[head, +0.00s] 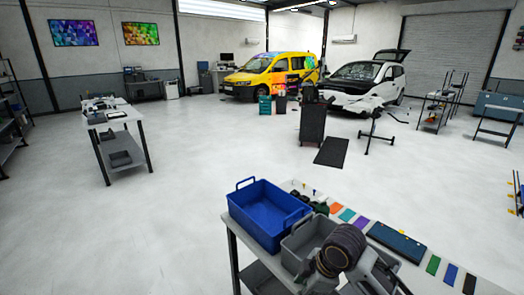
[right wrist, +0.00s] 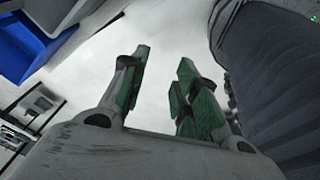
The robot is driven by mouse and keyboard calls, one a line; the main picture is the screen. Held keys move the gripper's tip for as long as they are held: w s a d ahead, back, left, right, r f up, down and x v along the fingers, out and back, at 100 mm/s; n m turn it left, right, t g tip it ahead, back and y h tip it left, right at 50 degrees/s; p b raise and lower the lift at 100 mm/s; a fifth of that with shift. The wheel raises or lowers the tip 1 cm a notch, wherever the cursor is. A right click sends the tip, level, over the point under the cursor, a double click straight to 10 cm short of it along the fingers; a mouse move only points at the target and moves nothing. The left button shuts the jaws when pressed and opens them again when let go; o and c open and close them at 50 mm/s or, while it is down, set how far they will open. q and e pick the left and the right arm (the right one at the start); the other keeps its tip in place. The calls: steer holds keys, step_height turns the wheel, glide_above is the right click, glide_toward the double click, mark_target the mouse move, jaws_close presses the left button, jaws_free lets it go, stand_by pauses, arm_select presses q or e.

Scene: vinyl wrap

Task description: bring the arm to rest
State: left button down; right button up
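My right gripper (right wrist: 164,60) shows in the right wrist view with its two green-padded fingers apart and nothing between them. Pale floor shows through the gap. In the head view my right arm is at the bottom, in front of the workbench, and partly hides the grey bin; its fingertips cannot be made out there. My left arm and gripper are in neither view.
A workbench (head: 231,243) at the bottom bears a blue bin (head: 262,228), a grey bin (head: 298,243), colour swatches (head: 361,223) and a dark blue flat case (head: 396,242). The blue bin also shows in the right wrist view (right wrist: 25,50). Open floor (head: 190,190) lies beyond.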

steer(key=s+d+f+m+t+h, duration=0.1)
steer(key=s+d+f+m+h, duration=0.2)
steer(key=s+d+f+m, duration=0.9)
steer(key=s+a+f+m, duration=0.1)
steer(key=s+f, duration=0.1)
steer(key=f, duration=1.3)
steer(key=s+a+f+m, duration=0.1)
steer(key=s+f+m, duration=0.1)
steer(key=f, duration=1.4)
steer(key=s+d+f+g, duration=0.1)
steer(key=s+d+f, duration=0.1)
steer(key=s+f, duration=0.8)
steer(key=s+d+f+g, duration=0.1)
steer(key=s+d+f, duration=0.1)
steer(key=s+f, duration=0.8)
steer(key=shift+s+d+f+n, duration=0.2)
steer(key=shift+s+d+n, duration=0.1)
steer(key=shift+s, duration=0.85)
